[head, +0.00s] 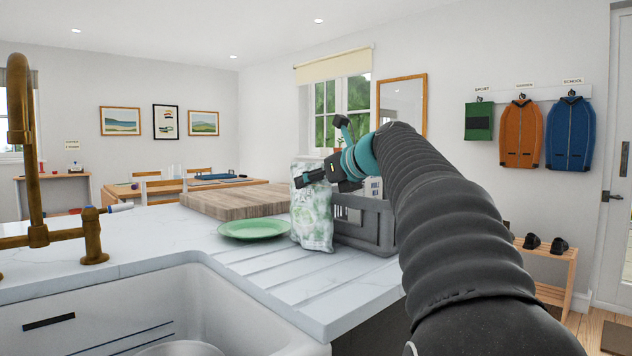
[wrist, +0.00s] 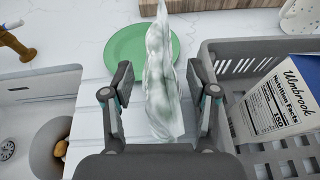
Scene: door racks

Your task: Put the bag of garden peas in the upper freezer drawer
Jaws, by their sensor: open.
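A pale green and white bag (head: 313,218), apparently the garden peas, stands upright on the white counter beside a grey crate. It also shows in the wrist view (wrist: 164,85), where its printing cannot be read. My gripper (head: 318,176) is at the upper part of the bag. In the wrist view my gripper (wrist: 160,78) is open, with one finger on each side of the bag and a visible gap, at least on the left. The freezer and its drawers are not in view.
The grey crate (head: 366,232) stands close at the right of the bag and holds a carton (wrist: 278,100). A green plate (head: 253,229) and a wooden board (head: 215,204) lie to the left and behind. The sink (head: 215,305) and brass tap (head: 92,238) are at the left.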

